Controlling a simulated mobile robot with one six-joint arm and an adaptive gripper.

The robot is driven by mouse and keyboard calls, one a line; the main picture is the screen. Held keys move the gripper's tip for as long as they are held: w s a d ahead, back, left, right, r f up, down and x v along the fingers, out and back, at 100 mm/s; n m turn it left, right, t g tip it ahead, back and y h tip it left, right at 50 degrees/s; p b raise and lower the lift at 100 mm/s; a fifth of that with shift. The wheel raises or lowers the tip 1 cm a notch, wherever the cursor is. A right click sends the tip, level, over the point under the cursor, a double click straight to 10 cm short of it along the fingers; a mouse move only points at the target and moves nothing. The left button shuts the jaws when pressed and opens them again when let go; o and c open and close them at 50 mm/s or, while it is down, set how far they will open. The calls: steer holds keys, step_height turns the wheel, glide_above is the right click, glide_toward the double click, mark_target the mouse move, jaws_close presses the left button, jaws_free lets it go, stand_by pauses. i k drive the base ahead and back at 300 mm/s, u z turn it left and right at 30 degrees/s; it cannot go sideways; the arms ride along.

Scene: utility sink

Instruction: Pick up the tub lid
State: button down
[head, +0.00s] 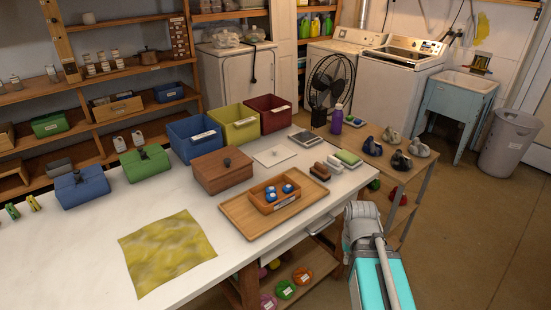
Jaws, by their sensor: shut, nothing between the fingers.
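A flat pale square piece with a small dark spot near its middle, which looks like the tub lid (268,158), lies on the white worktop. It is in front of the yellow tub (238,126) and the dark red tub (270,117), to the right of a lidded brown wooden box (216,176). The blue tub (190,140) stands left of the yellow one. These three tubs are open on top. My arm is at the lower right, beyond the worktop's front edge and well apart from the lid. I cannot make out my gripper's fingers in this view.
A wooden tray (238,219) holds a small box with blue balls. A yellow cloth (168,250) lies at front left.

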mark_target(269, 157)
steer(key=z, duration=1.05)
steer(key=i, duration=1.3)
steer(key=u, duration=0.5)
